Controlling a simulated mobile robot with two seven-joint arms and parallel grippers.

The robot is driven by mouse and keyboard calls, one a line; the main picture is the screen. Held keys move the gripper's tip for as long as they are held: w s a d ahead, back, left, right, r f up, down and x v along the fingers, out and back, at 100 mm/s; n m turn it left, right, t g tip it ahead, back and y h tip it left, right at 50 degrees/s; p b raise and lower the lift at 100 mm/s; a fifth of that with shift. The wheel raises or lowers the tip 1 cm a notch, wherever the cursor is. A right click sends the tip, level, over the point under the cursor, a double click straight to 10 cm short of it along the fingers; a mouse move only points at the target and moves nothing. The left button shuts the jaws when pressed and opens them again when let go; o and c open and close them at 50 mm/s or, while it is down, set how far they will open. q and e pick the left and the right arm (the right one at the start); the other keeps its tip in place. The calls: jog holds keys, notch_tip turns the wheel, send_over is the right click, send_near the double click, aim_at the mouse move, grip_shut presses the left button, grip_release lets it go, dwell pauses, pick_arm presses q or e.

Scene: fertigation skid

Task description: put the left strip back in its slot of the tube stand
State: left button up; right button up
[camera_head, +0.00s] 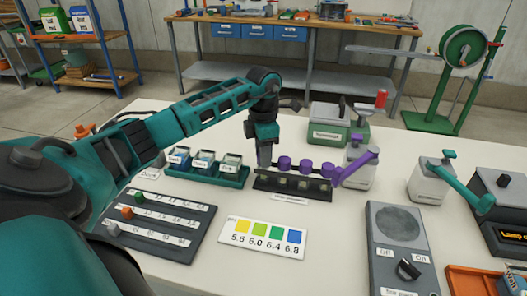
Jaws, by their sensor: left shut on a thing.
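The dark tube stand (290,186) sits near the middle of the white table, with a small label on its front. Several round purple pieces (284,163) show along its top, to the right of my left gripper. My left gripper (265,163) points down at the stand's left end, shut on the left strip. The strip itself is hidden or too small to make out between the fingers. I cannot tell whether it is in its slot or above it. My right gripper is not in view.
A teal tray (190,175) of cups stands left of the stand. The pH colour card (263,239) lies in front, a grey slider board (126,240) front left.

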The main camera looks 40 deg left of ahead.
pick_arm(q)
jog(key=o, duration=1.1)
jog(key=shift+r, duration=0.1)
jog(key=shift+r+p, duration=2.9)
jog(key=shift+r, duration=0.6)
